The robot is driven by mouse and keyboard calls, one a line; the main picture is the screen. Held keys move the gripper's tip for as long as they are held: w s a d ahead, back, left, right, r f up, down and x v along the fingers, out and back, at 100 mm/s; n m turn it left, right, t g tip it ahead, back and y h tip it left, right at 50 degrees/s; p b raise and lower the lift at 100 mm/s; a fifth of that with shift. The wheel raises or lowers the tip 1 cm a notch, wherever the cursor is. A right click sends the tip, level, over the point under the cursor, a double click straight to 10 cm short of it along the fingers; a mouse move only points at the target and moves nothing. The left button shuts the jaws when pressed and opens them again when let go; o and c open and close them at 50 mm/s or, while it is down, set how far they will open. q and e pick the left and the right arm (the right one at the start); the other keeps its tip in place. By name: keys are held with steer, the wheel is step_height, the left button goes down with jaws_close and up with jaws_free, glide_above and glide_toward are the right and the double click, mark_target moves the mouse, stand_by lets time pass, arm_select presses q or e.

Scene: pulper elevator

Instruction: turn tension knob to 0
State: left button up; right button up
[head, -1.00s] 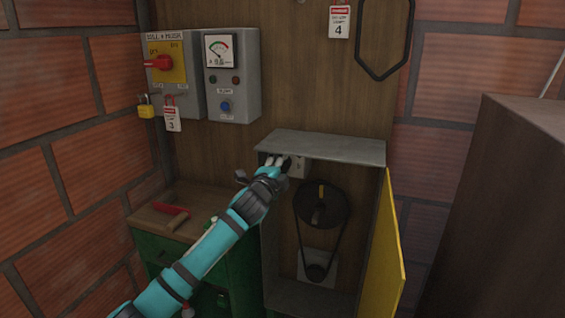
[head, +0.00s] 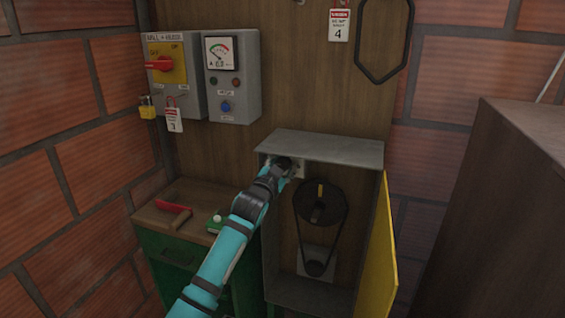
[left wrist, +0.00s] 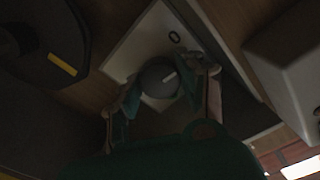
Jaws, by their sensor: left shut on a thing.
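The tension knob (left wrist: 158,78) is a grey round knob with a white pointer line, on a white plate (left wrist: 128,57) in the left wrist view. A "0" mark (left wrist: 174,37) is printed on the plate above the knob. The pointer line slants toward the right of the picture, not straight at the 0. My left gripper (left wrist: 166,84) is shut on the knob, one finger at each side. In the head view, my left gripper (head: 290,166) is inside the upper left of the open cabinet and hides the knob; part of the plate (head: 300,170) shows. My right gripper is not in view.
The cabinet (head: 325,146) has a grey top and an open yellow door (head: 387,250) at its right. A black pulley (head: 320,203) with a belt sits right of my gripper. A green bench (head: 160,252) with a red-handled tool (head: 172,206) stands at the left.

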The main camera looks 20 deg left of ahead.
arm_select(q)
steer(key=n+p, duration=0.2)
steer(key=n, duration=0.3)
steer(key=shift+f+n, duration=0.1)
steer(key=shift+n, duration=0.2)
stand_by(0.4)
steer(key=o, duration=1.2)
steer(key=shift+s, duration=0.15)
steer(key=s, duration=1.1)
steer(key=shift+s+a, duration=0.25)
steer(key=shift+s, duration=0.15)
